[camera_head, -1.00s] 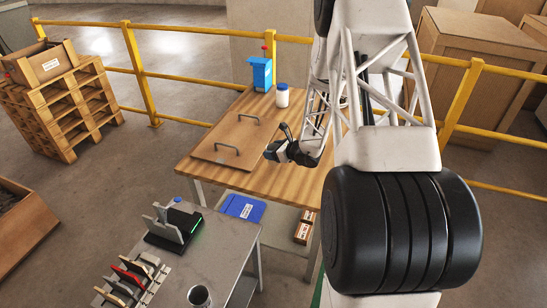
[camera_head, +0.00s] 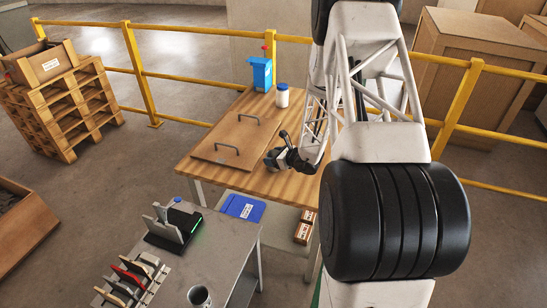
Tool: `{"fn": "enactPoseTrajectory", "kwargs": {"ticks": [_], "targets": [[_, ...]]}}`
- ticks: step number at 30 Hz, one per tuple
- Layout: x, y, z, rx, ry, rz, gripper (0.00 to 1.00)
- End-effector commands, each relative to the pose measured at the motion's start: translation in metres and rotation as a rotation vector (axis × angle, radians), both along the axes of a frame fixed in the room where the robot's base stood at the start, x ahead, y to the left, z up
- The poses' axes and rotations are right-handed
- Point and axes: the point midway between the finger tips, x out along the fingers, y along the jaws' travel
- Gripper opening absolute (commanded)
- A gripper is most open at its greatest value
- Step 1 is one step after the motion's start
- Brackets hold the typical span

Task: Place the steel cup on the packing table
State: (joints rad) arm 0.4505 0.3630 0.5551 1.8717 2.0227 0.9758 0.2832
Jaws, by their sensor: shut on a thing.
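My gripper (camera_head: 276,159) is over the right part of the wooden table (camera_head: 225,178), just right of the brown board with two handles. It is shut on a small grey, metallic-looking thing at its tip, which looks like the steel cup (camera_head: 271,160). The cup is partly hidden by the gripper and small in view. I cannot tell whether it touches the tabletop. A separate grey, open-topped cup (camera_head: 199,297) stands at the front edge of the grey table (camera_head: 225,250), cut by the picture's bottom edge.
The brown board (camera_head: 234,139) covers much of the wooden table's left side. A white jar (camera_head: 282,95) and a blue device (camera_head: 261,74) stand at the back. A black stand (camera_head: 174,229) and a tile rack (camera_head: 130,282) occupy the grey table's left. Yellow railing runs behind.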

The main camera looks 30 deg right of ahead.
Motion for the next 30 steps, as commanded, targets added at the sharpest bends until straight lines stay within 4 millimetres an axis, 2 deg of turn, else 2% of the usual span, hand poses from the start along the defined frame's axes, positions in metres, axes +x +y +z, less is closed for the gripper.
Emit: {"fn": "enactPoseTrajectory", "kwargs": {"ticks": [5,6,11,23,30], "targets": [[0.0,0.0,-0.003,0.0,0.0,0.0,0.36],[0.0,0.0,-0.003,0.0,0.0,0.0,0.68],[0.0,0.0,-0.003,0.0,0.0,0.0,0.92],[0.0,0.0,0.0,0.0,0.0,0.0,0.92],[-0.012,-0.007,0.006,0.0,0.0,0.0,0.92]]}}
